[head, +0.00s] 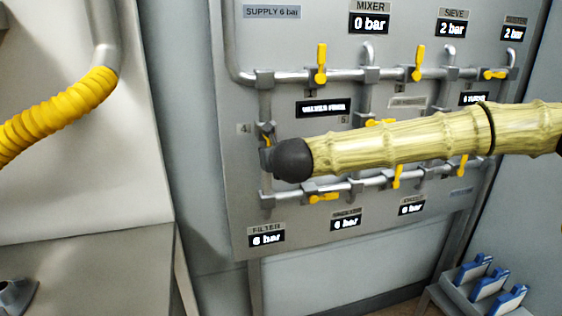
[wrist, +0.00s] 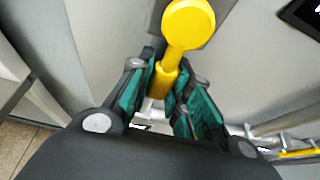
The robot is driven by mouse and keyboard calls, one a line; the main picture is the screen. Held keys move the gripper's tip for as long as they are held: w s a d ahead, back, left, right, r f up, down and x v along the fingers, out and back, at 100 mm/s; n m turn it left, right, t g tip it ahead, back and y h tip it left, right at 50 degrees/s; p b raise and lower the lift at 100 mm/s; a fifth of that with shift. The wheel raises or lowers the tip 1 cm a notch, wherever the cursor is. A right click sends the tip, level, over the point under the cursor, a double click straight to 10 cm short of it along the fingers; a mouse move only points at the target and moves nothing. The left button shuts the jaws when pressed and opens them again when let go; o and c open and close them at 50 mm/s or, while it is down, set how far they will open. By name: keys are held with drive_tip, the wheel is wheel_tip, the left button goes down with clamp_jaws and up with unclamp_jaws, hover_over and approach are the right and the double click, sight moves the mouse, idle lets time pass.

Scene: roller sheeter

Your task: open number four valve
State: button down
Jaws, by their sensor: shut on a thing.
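The number four valve's yellow lever (head: 265,130) shows in small part in the head view, on the left vertical pipe beside the "4" label (head: 243,128). My arm's dark end covers most of it. In the wrist view my gripper (wrist: 165,82) has its two green-padded fingers on either side of the yellow lever (wrist: 176,55), shut on its narrower stem. The lever's round yellow end lies beyond the fingers, at the top of the picture. The lever's exact angle is hard to tell in the head view.
The grey panel (head: 300,230) carries several other yellow-handled valves and pressure displays, including MIXER (head: 370,24) at 0 bar and FILTER (head: 267,238) at 6 bar. A yellow hose (head: 60,115) hangs at left. Blue-and-white items (head: 490,283) stand lower right. My arm crosses the panel from the right.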

drive_tip(key=shift+a, duration=0.15)
idle(0.4)
drive_tip(key=c, duration=1.3)
unclamp_jaws()
drive_tip(key=shift+s, duration=0.1)
drive_tip(key=v, duration=1.2)
drive_tip(key=shift+f, duration=0.1)
